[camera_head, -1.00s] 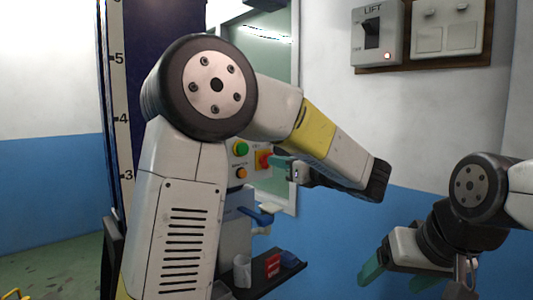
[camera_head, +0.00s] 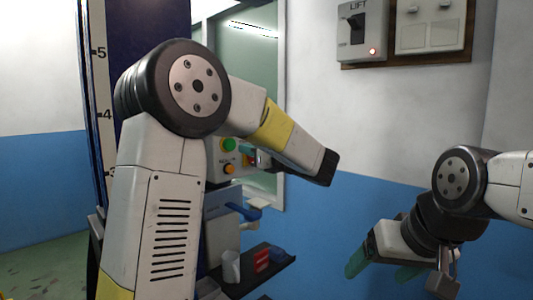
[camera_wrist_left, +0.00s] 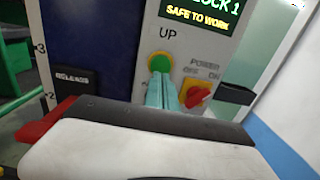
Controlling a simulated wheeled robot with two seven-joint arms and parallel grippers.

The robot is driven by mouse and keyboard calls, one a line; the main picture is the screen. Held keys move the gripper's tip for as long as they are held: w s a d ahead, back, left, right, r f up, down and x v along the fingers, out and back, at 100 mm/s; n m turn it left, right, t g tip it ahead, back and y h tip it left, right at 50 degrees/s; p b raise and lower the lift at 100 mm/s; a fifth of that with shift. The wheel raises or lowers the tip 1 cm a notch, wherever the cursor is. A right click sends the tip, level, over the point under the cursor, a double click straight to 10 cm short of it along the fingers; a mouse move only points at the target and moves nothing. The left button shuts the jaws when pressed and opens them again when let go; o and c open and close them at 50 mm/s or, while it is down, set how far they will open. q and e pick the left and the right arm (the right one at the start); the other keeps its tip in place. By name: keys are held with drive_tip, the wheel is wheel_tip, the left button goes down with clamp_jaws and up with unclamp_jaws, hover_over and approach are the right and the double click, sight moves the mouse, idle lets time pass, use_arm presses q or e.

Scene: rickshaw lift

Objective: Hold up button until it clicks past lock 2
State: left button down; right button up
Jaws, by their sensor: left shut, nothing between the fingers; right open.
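The green UP button (camera_wrist_left: 160,62) is on the grey control panel in the left wrist view; it also shows in the head view (camera_head: 228,144). My left gripper (camera_wrist_left: 162,80) is shut and empty, with its teal fingertips at the button's lower edge. I cannot tell whether they touch it. In the head view its fingertips (camera_head: 246,150) are just right of the button. The display (camera_wrist_left: 203,14) above reads "LOCK 1" and "SAFE TO WORK". My right gripper (camera_head: 382,266) is open and empty, away from the panel.
A red and yellow POWER switch (camera_wrist_left: 196,95) is right of the fingers. An orange button (camera_head: 229,168) is below the green one. A shelf (camera_head: 245,286) with a cup (camera_head: 231,266) and small boxes is lower. A LIFT switch box (camera_head: 361,32) is on the wall.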

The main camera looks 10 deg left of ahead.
sight(231, 145)
use_arm(q)
drive_tip(key=shift+x, duration=2.5)
drive_tip(key=shift+w, duration=0.1)
